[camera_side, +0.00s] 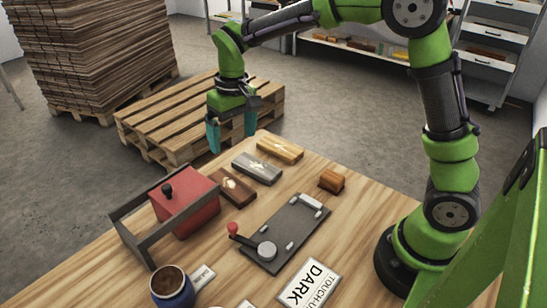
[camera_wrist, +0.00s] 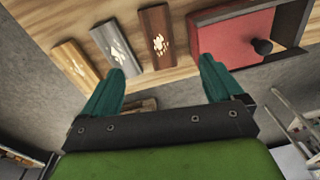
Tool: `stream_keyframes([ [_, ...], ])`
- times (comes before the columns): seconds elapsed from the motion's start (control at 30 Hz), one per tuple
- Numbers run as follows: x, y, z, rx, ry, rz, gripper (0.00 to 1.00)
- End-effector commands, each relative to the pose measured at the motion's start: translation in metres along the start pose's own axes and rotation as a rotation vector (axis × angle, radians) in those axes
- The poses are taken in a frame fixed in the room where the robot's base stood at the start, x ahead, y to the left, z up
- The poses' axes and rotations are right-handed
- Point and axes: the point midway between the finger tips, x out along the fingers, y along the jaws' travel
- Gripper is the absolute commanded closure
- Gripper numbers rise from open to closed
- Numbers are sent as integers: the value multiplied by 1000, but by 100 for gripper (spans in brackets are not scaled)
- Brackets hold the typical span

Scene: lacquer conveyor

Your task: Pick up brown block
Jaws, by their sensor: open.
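A dark brown block (camera_side: 233,186) with a pale worn patch lies flat on the wooden table, nearest the red box in a row of three. It also shows in the wrist view (camera_wrist: 156,36), ahead of the space between my fingers. A grey block (camera_side: 257,168) and a yellow-tan block (camera_side: 280,150) lie beside it, each with a pale patch. A smaller brown block (camera_side: 332,181) sits apart to the right. My gripper (camera_side: 231,134) is open and empty, raised near the table's far edge, with teal fingers (camera_wrist: 162,68) apart and touching none of the blocks.
A red box (camera_side: 186,202) with a black knob stands in a dark frame left of the brown block. A grey plate with a red-knobbed lever (camera_side: 266,249), a blue cup (camera_side: 172,288) and a "DARK" sign (camera_side: 308,284) lie nearer. A pallet (camera_side: 190,110) stands behind the table.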

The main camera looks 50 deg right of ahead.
Motion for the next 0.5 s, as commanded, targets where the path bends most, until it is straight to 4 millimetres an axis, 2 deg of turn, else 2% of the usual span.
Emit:
stream_keyframes([
  [0.03,8,-4,-12,-11,-21,17,6],
  [0.1,11,-7,-24,-22,-35,36,6],
  [0.27,-3,-7,-34,-28,-32,50,6],
  [0.37,8,-5,-30,-30,-49,52,6],
  [0.5,37,-4,-28,-30,-50,52,6],
])
